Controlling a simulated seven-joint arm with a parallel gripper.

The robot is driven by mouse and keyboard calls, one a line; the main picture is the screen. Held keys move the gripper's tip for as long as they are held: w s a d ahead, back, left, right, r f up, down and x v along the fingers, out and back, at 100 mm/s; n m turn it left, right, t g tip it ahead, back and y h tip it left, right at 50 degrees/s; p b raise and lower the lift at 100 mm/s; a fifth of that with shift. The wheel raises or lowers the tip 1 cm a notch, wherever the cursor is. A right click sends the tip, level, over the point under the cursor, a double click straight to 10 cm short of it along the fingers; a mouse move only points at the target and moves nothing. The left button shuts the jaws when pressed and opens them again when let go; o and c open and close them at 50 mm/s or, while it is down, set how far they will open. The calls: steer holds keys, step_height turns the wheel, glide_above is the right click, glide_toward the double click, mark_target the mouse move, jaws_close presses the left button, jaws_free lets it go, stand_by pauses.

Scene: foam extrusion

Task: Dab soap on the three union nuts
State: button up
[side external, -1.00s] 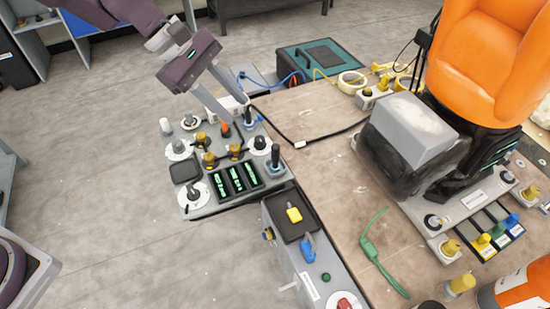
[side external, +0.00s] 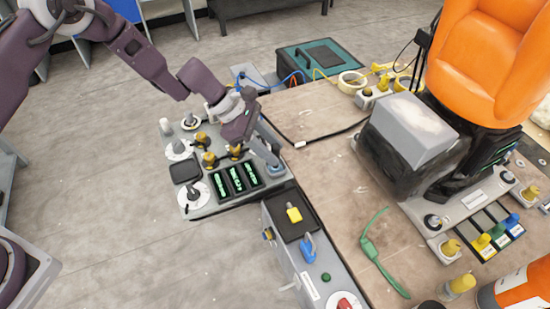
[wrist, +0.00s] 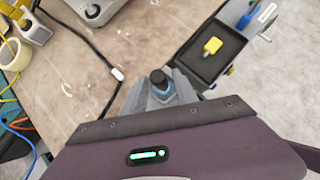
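Three brass-coloured fittings stand on the grey panel (side external: 208,206) in the side view: one at the back (side external: 201,139), one in front (side external: 209,160) and one to the right (side external: 235,152). They may be the union nuts; no label shows. My gripper (side external: 269,146) is at the panel's right edge, right of these fittings, over an upright dark-topped handle with a blue base (side external: 275,170). In the wrist view the handle (wrist: 160,79) lies between my two fingers (wrist: 160,92). Whether they touch it is unclear. I cannot identify any soap.
A wooden table (side external: 322,185) adjoins the panel, with a black cable across it. A grey box with a black tray (side external: 292,231) holding a yellow item (side external: 294,214) stands in front. A dark machine with an orange shell (side external: 490,60) stands at right.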

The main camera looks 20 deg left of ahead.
jaws_close()
steer(key=shift+r, duration=2.45)
